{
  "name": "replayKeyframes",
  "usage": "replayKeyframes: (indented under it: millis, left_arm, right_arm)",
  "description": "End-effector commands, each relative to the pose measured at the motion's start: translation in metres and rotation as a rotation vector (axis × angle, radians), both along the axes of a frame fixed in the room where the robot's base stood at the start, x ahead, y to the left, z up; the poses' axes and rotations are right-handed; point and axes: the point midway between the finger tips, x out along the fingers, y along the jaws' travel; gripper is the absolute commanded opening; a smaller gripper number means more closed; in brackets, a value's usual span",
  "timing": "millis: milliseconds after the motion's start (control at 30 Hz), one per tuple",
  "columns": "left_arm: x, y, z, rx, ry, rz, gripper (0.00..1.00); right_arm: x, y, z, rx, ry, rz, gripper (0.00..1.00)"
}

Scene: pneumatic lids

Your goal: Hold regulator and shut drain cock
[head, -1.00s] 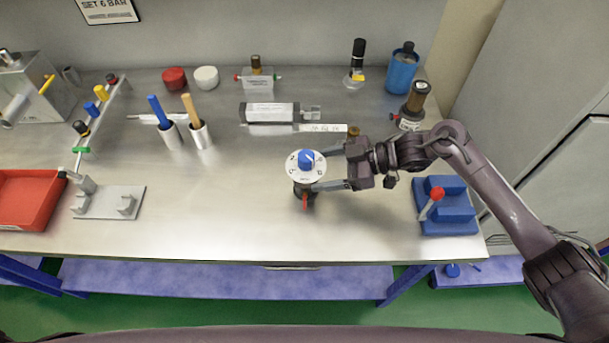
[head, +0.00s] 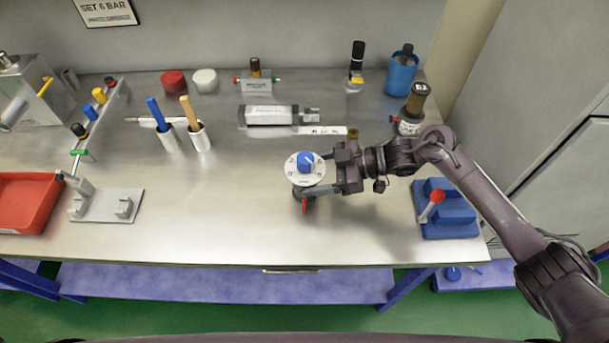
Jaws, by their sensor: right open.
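The regulator, with a round white dial and blue knob (head: 305,162), stands upright near the middle of the bench. Its dark lower body shows below the dial. A small red lever, which looks like the drain cock (head: 305,205), hangs at its front underside. My right gripper (head: 314,172) reaches in from the right with its fingers open, one on the far side and one on the near side of the regulator. The dial hides part of the fingers, so I cannot tell whether they touch it. My left gripper is out of view.
A blue block with a red-tipped lever (head: 447,208) sits at the right front. A grey fixture plate (head: 108,205) and a red tray (head: 22,205) are at the left. A grey cylinder (head: 268,115) lies behind the regulator. The front middle of the bench is bare.

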Motion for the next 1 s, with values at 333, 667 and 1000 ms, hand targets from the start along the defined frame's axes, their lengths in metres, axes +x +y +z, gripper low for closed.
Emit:
replayKeyframes:
  millis: [333, 667, 1000]
  left_arm:
    - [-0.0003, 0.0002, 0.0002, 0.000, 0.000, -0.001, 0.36]
    - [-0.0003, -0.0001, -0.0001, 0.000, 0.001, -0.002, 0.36]
    - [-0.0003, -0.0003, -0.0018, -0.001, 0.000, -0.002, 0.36]
  right_arm:
    - [0.0001, -0.0001, 0.0000, 0.000, 0.000, 0.000, 0.49]
    - [0.0005, 0.0002, 0.0005, 0.002, -0.001, -0.001, 0.26]
    - [-0.0003, -0.0002, -0.0037, -0.002, 0.001, 0.000, 0.26]
